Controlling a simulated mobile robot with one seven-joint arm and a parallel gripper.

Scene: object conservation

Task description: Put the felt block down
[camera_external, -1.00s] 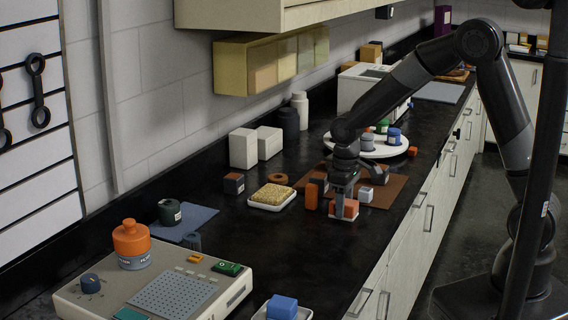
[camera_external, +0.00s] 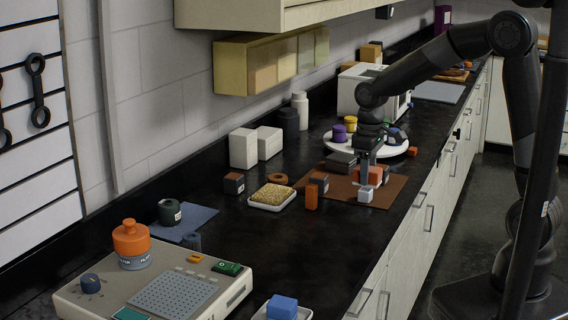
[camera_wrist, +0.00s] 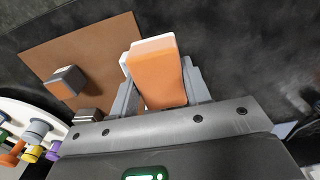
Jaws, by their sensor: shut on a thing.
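My gripper (camera_external: 366,182) is low over the brown mat (camera_external: 393,190) on the dark counter. It is shut on an orange block with a white end (camera_external: 376,175), which I take to be the felt block; I cannot tell its material. In the wrist view the block (camera_wrist: 160,75) sits between both fingers of my gripper (camera_wrist: 160,90), its white end pointing away. The brown mat (camera_wrist: 100,50) spreads out beyond and to the left of it. I cannot tell whether the block's underside touches the mat.
A grey block (camera_external: 341,161) is behind. A round white turntable (camera_external: 395,151) holds several jars.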

